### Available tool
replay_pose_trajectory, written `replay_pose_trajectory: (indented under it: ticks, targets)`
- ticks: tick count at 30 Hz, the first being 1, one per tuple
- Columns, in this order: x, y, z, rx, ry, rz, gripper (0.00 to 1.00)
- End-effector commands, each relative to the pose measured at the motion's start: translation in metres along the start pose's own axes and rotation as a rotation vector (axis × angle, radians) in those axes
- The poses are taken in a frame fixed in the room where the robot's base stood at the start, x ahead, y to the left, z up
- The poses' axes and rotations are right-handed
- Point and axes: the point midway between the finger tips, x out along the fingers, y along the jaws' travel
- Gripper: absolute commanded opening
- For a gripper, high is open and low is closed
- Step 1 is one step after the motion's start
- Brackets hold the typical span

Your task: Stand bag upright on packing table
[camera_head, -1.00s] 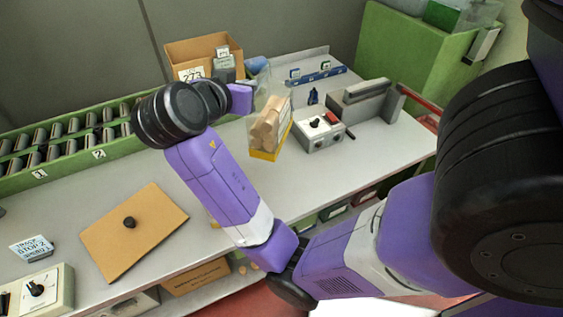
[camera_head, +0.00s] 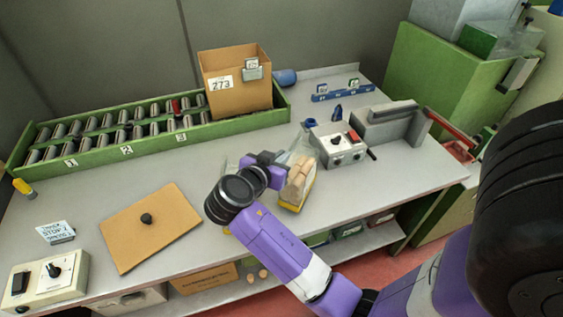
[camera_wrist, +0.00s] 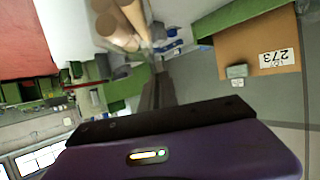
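The bag (camera_head: 299,182) is clear with a yellow lower part and holds several tan corks. In the head view it leans over the packing table (camera_head: 380,190), left of the grey control box; I cannot tell whether its bottom touches the tabletop. My gripper (camera_head: 276,168) is close against the bag's left side. The bag's corks also show at the top of the wrist view (camera_wrist: 118,22), beyond the dark bar of my gripper. The fingertips are not clear, so whether they pinch the bag is hidden.
The control box (camera_head: 340,146) and a grey clamp-like machine (camera_head: 390,125) stand right of the bag. A green roller rack (camera_head: 125,150) and a cardboard box marked 273 (camera_head: 222,92) are behind. A brown board (camera_head: 150,230) lies at left. Tabletop between board and rack is clear.

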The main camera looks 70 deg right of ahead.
Motion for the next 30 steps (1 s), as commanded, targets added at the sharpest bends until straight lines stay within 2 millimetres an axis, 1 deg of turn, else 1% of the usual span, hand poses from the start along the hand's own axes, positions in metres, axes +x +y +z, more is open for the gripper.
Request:
replay_pose_trajectory:
  ticks: [3,6,14,18,19,21,22,30]
  targets:
    - [0.006,0.0,0.015,-0.003,0.001,0.0,0.0]
    - [0.009,0.0,0.021,-0.002,0.001,0.0,0.0]
    - [0.009,-0.001,0.022,0.001,0.002,-0.001,0.0]
    - [0.011,-0.001,0.026,0.0,0.001,-0.001,0.0]
    - [0.011,0.0,0.025,0.0,0.0,0.0,0.1]
    - [0.011,0.0,0.025,0.0,0.0,0.0,0.24]
    - [0.011,0.0,0.025,0.0,0.0,0.0,0.26]
    - [0.01,0.0,0.025,0.0,0.0,0.0,0.26]
